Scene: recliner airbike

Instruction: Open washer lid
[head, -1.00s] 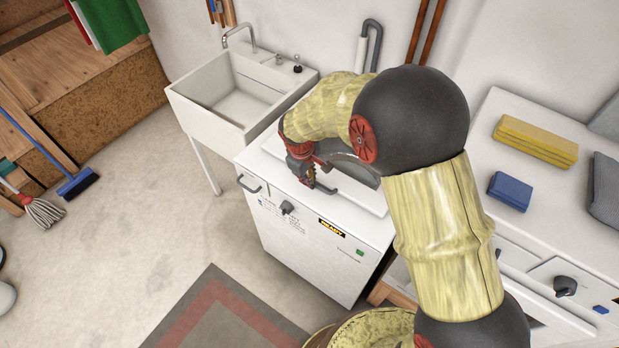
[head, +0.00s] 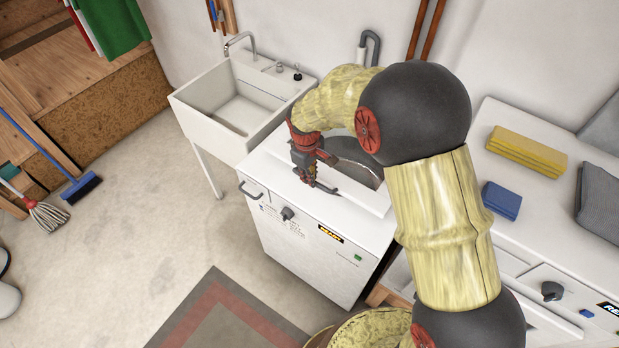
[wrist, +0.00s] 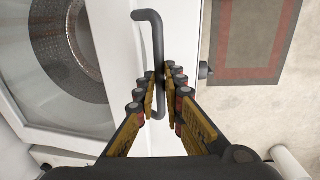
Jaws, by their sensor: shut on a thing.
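The white washer (head: 310,255) stands beside the sink, with a dial and a "READY" label on its front. Its lid (head: 374,201) is on top, with a round dark window partly hidden by my arm. The lid appears to lie flat or nearly so. A grey bar handle (head: 327,188) runs along the lid's front edge. My gripper (head: 311,178) is at the handle's left part. In the wrist view, my gripper (wrist: 167,73) has its two fingers on either side of the handle (wrist: 151,35), closed on it. The metal drum (wrist: 68,45) shows through the window.
A white sink (head: 195,125) stands left of the washer. A grey-red mat (head: 225,315) lies in front.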

